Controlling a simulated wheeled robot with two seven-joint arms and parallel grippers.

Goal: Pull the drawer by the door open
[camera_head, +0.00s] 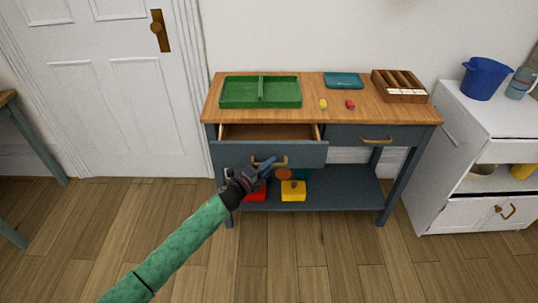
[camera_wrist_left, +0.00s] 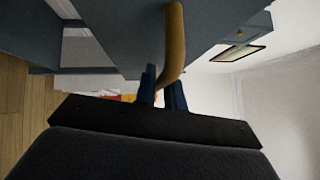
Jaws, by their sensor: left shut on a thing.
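The drawer by the door (camera_head: 235,154) is the left one of two in a blue-grey console table with a wooden top (camera_head: 311,107). It stands partly pulled out, and its bare wooden inside shows. My left gripper (camera_head: 264,169) is at the drawer's brass handle (camera_head: 281,163), shut on it. In the left wrist view the two fingers (camera_wrist_left: 162,88) close around the curved handle (camera_wrist_left: 174,40). The white door (camera_head: 108,75) is at the left. My right gripper is not in view.
The right drawer (camera_head: 354,135) is shut. Red and yellow boxes (camera_head: 293,191) sit on the lower shelf. A white cabinet (camera_head: 462,190) stands at right.

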